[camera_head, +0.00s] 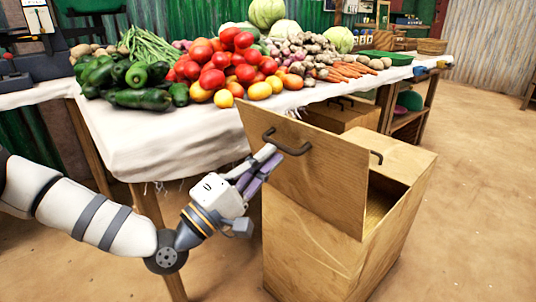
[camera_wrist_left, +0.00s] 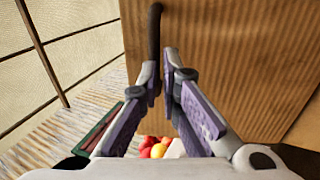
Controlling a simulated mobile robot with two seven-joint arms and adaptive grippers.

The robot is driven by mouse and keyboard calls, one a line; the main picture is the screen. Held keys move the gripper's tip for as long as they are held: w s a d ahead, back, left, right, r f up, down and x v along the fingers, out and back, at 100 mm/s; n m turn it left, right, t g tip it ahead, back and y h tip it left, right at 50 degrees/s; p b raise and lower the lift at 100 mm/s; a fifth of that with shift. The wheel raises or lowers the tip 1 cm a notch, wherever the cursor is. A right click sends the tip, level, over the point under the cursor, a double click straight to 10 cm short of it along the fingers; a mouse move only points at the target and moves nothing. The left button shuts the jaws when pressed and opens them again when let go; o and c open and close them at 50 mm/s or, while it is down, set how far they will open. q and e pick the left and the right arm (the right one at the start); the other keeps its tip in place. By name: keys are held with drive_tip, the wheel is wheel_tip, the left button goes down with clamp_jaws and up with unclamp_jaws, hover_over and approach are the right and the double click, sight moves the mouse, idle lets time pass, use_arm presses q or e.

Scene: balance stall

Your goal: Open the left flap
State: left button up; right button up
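A wooden box (camera_head: 315,255) stands on the ground at the lower right of the head view. Its left flap (camera_head: 335,180) is swung up and stands steeply tilted, with a dark opening behind it. The flap also fills the upper right of the left wrist view (camera_wrist_left: 240,60). Its dark bow handle (camera_head: 290,149) faces my left gripper (camera_head: 267,155). The fingertips are close together at one end of the handle (camera_wrist_left: 155,30), and the gripper looks shut on it. The right flap, with its own handle (camera_head: 377,156), lies flat. My right gripper is not in view.
A table with a white cloth (camera_head: 165,135) stands behind the box, piled with tomatoes (camera_head: 225,62), peppers and other vegetables. Its wooden leg is close to my left arm. Another wooden box (camera_head: 345,114) is under the table. The ground to the right is clear.

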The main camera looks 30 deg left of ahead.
use_arm(q)
drive_tip(key=o, duration=0.3)
drive_tip(key=shift+o, duration=0.2)
drive_tip(key=v, duration=1.2)
